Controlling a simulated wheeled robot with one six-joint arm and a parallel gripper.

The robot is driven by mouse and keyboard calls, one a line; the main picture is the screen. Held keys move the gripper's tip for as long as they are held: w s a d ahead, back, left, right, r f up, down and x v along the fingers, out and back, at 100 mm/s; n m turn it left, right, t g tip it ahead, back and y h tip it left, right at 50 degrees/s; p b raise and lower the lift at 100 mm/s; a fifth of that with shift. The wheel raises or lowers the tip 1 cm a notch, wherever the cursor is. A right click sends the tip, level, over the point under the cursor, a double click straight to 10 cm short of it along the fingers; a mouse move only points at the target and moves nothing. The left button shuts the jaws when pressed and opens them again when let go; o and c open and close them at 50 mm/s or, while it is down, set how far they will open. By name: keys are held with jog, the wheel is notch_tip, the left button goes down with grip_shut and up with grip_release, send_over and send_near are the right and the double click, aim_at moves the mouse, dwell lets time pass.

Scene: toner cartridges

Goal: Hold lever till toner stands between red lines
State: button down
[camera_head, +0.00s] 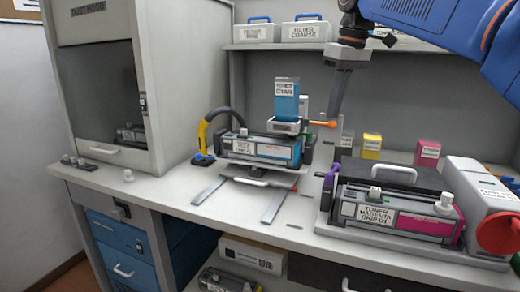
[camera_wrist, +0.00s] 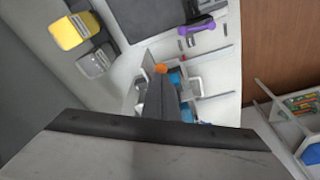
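A cyan toner bottle (camera_head: 286,90) with a white label stands upright in a light holder above a cartridge (camera_head: 262,150) on the bench. An orange-tipped lever (camera_head: 325,124) sticks out to the right of the holder. My gripper (camera_head: 333,116) points down with its tip at or beside the orange lever end; contact is unclear. In the wrist view the orange end (camera_wrist: 161,68) shows just past the grey fingers (camera_wrist: 158,84). The fingers overlap there, so their opening is hidden. Red lines and the toner level cannot be made out.
A magenta cartridge (camera_head: 400,217) sits in a cradle at the front right, near a grey unit with a red knob (camera_head: 498,232). Yellow (camera_head: 371,143) and magenta (camera_head: 427,152) boxes stand behind. A dust hood (camera_head: 105,90) is at left. Bench front centre is clear beyond two rails.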

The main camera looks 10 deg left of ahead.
aim_at(333, 121)
jog(key=shift+s+d+x, duration=0.15)
jog(key=shift+x, duration=0.75)
jog(key=shift+s+d+x, duration=0.1)
jog(key=shift+d+x, duration=0.05)
jog(key=shift+x, duration=0.75)
dwell(6.2)
